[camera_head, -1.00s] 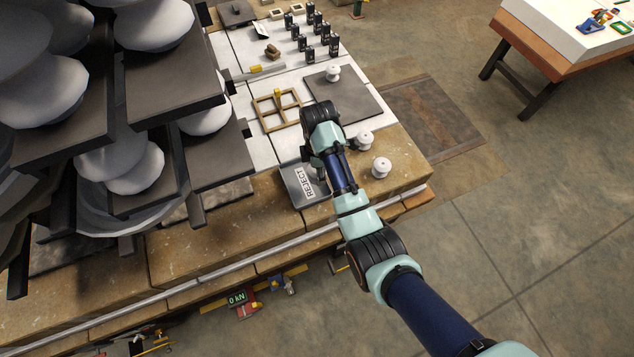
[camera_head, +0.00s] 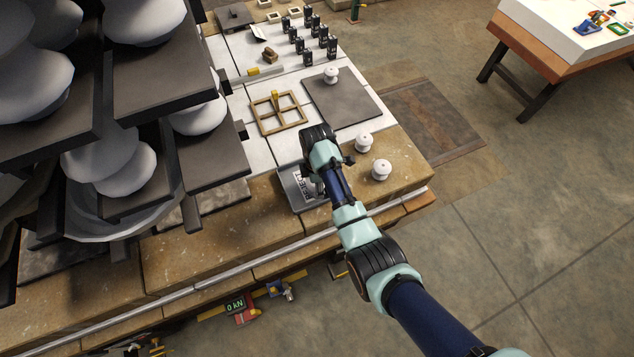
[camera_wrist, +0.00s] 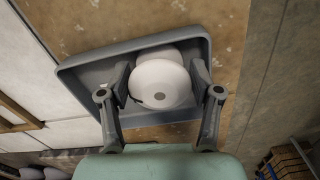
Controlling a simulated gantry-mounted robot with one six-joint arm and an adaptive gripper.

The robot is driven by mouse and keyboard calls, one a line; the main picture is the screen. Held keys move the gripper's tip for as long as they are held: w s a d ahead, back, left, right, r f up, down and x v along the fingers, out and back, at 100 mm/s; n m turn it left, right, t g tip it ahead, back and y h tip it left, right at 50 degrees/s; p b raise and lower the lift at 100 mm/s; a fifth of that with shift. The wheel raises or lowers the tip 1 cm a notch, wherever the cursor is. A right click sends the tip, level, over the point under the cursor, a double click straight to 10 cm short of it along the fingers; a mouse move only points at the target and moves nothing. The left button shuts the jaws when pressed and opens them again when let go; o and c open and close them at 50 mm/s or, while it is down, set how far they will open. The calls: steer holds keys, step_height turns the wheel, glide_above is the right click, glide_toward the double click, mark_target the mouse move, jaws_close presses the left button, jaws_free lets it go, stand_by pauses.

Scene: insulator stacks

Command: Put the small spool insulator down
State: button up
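A white small spool insulator (camera_wrist: 160,86) is between the two fingers of my gripper (camera_wrist: 161,78) in the wrist view. The fingers press on its left and right sides. It is over or inside a shallow grey tray (camera_wrist: 85,78); I cannot tell whether it touches the tray floor. A second white rounded surface shows just behind it, either its lower flange or another piece. In the head view the tray (camera_head: 289,186) bears a REJECT label, and my arm hides most of the gripper and the held spool.
Two white spools (camera_head: 364,143) (camera_head: 381,170) stand on the stone ledge right of my arm. Another spool (camera_head: 331,75) stands on a dark mat (camera_head: 345,103). A wooden divided frame (camera_head: 265,118) lies behind the tray. Dark shelves with large white insulators (camera_head: 125,165) crowd the left.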

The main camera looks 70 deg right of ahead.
steer(key=shift+o, duration=1.4)
steer(key=shift+r, duration=0.1)
step_height(320, 180, up, 12)
steer(key=p, duration=0.3)
steer(key=shift+p, duration=0.4)
steer(key=shift+r, duration=0.1)
